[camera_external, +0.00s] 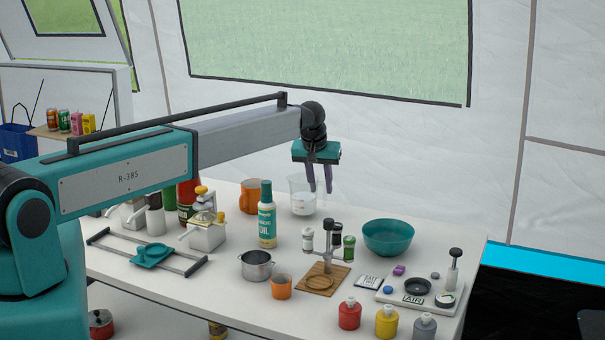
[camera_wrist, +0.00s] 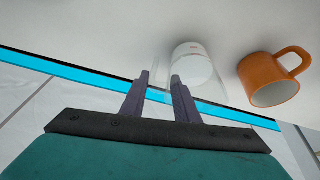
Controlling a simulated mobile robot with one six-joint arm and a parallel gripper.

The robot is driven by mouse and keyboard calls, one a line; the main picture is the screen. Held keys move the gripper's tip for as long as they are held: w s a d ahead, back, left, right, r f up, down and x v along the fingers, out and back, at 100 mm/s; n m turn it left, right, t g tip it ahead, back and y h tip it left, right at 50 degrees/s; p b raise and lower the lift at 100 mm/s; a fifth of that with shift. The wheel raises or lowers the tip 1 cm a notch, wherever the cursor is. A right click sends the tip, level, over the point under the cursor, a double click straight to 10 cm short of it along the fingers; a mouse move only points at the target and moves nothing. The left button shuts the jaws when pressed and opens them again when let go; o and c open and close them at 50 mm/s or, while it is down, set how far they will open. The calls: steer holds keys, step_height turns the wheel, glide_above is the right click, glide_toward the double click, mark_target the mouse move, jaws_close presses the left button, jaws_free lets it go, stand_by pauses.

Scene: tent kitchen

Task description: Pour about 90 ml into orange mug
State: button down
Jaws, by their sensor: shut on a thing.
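My gripper (camera_external: 320,190) points down at the clear beaker (camera_external: 302,204) near the back of the table, with its fingers at the beaker's right side. In the wrist view my gripper's fingers (camera_wrist: 160,82) are shut on the near side of the beaker (camera_wrist: 208,86), which has pale contents. The beaker looks upright; I cannot tell whether its base touches the table. The orange mug (camera_external: 249,197) stands just left of the beaker, apart from it. In the wrist view the mug (camera_wrist: 262,75) is upright, with its handle pointing away from the beaker.
An oil bottle (camera_external: 267,222) stands in front of the mug and beaker. A smaller orange cup (camera_external: 281,289) and a metal pot (camera_external: 256,268) stand near the front.

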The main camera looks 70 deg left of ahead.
steer(key=shift+a+r, duration=0.15)
steer(key=s+a+r+n+t+h+b, duration=0.2)
steer(key=s+a+r+t+h, duration=0.2)
steer(key=s+r+t, duration=0.4)
steer(key=shift+s+a+h, duration=0.15)
steer(key=shift+a+h, duration=0.25)
steer(key=shift+a, duration=0.4)
stand_by(0.4)
steer(key=shift+s+a+r+t, duration=0.2)
steer(key=shift+s+r+t, duration=0.1)
steer(key=shift+r+t, duration=0.1)
steer(key=shift+s+a+f+t+h+b, duration=0.1)
steer(key=shift+s+f+t+h+b, duration=0.15)
steer(key=shift+h+b, duration=0.2)
steer(key=shift+s+a+f+n+t+b, duration=0.1)
steer(key=shift+s+a+n+t+b, duration=0.25)
steer(key=shift+t, duration=0.2)
stand_by(1.3)
steer(key=shift+s+a+r+t+h, duration=0.1)
steer(key=shift+s+r+t+h, duration=0.1)
steer(key=shift+r, duration=0.15)
steer(key=shift+s+r+t+h, duration=0.1)
steer(key=shift+r+t+h, duration=0.1)
steer(key=shift+r, duration=0.1)
stand_by(0.7)
